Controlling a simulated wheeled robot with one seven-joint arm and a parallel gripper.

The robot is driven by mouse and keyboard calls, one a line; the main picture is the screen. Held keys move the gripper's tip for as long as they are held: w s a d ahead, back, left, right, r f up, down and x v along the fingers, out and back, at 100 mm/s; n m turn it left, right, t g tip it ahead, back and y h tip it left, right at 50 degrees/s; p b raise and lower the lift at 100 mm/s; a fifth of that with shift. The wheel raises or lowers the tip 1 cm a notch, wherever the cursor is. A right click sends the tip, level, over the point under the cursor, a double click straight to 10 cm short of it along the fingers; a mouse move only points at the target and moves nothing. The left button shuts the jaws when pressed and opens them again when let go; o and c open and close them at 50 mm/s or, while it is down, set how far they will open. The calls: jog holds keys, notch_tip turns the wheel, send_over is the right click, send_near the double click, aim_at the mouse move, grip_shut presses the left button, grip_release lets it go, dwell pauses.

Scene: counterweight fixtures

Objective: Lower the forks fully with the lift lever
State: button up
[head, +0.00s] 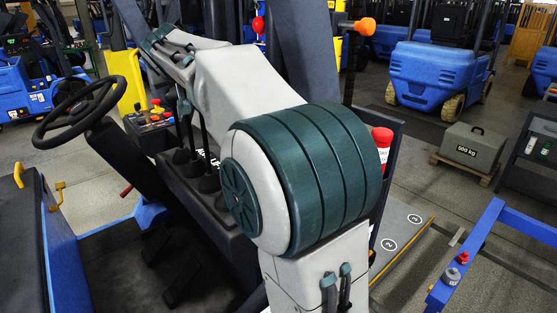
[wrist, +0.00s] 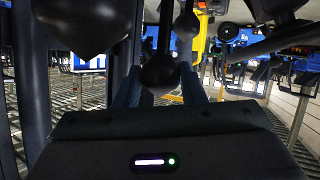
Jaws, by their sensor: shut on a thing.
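In the wrist view, my gripper (wrist: 161,84) has its two dark fingers on either side of a black ball knob (wrist: 160,72) on a lever, and is shut on it. Another black knob (wrist: 186,24) stands just behind to the right, and a large dark knob (wrist: 88,25) is close at the upper left. In the head view, several black levers (head: 204,128) rise from rubber boots on the forklift's console; my arm hides their tops and my gripper. No label shows which lever is the lift lever. I cannot make out the forks.
A black steering wheel (head: 80,110) stands left of the levers, near a small panel with red knobs (head: 155,115). An orange knob (head: 365,26) is at the top. A 500 kg weight (head: 472,148) sits on a pallet at right. A blue frame (head: 470,250) is at lower right.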

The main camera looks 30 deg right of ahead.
jog(key=o, duration=0.9)
jog(key=shift+r, duration=0.1)
jog(key=shift+c, duration=0.2)
jog(key=b+v, duration=0.2)
jog(key=v, duration=0.8)
jog(key=shift+b, duration=0.35)
